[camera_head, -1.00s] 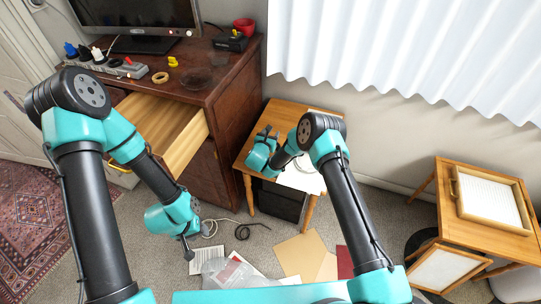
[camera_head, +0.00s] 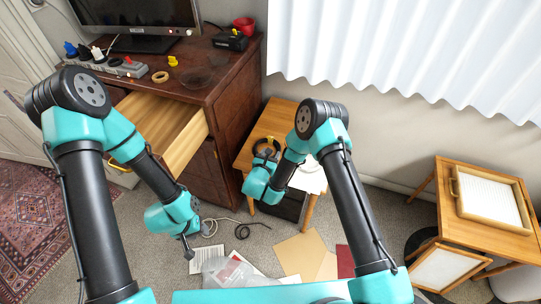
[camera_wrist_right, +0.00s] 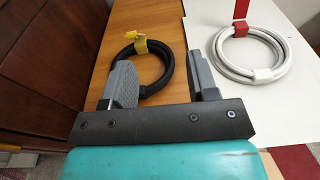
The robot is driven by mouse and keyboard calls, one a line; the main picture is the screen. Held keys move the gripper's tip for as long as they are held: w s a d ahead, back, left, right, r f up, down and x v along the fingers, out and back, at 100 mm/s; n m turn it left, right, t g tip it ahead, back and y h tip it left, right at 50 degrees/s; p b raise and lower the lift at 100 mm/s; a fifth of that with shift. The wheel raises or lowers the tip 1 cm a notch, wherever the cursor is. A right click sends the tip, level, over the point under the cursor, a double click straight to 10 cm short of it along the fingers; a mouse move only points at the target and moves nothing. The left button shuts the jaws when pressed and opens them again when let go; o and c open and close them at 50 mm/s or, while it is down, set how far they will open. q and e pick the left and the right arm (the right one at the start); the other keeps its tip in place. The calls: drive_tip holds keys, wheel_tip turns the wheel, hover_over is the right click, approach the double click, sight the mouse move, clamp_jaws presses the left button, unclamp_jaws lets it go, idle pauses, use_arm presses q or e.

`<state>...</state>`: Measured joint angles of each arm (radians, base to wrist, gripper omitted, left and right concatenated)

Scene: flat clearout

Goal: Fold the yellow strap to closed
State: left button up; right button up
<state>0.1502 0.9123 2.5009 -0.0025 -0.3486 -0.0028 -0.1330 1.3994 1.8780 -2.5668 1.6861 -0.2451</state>
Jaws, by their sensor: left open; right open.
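The yellow strap (camera_wrist_right: 142,45) sits at the far side of a black coiled cable (camera_wrist_right: 168,76) in the right wrist view. One end of the strap sticks up and to the left, off the coil. The coil lies on a small wooden table (camera_wrist_right: 112,50). My right gripper (camera_wrist_right: 160,64) is open, its fingers pointing toward the coil, with the near part of the coil hidden behind the fingers. Nothing is clearly held. In the head view my right gripper (camera_head: 266,157) is over the small table's left side. My left gripper (camera_head: 188,250) is open and empty, low over the floor.
A white coiled cable (camera_wrist_right: 249,50) with a red strap (camera_wrist_right: 241,28) lies on white paper to the right. A dark cabinet (camera_head: 228,100) with an open drawer (camera_head: 185,145) stands left of the small table. Papers and a loose cable (camera_head: 245,230) lie on the floor.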

drive_tip(key=shift+o, duration=0.3)
drive_tip(key=g+y, duration=0.3)
drive_tip(key=g, duration=0.4)
approach(269, 138)
drive_tip(key=v, duration=0.6)
drive_tip(key=shift+a+f, duration=0.1)
drive_tip(key=x, duration=1.7)
drive_tip(key=shift+w+f, duration=0.1)
drive_tip(key=shift+w, duration=0.2)
drive_tip(key=shift+c, duration=0.3)
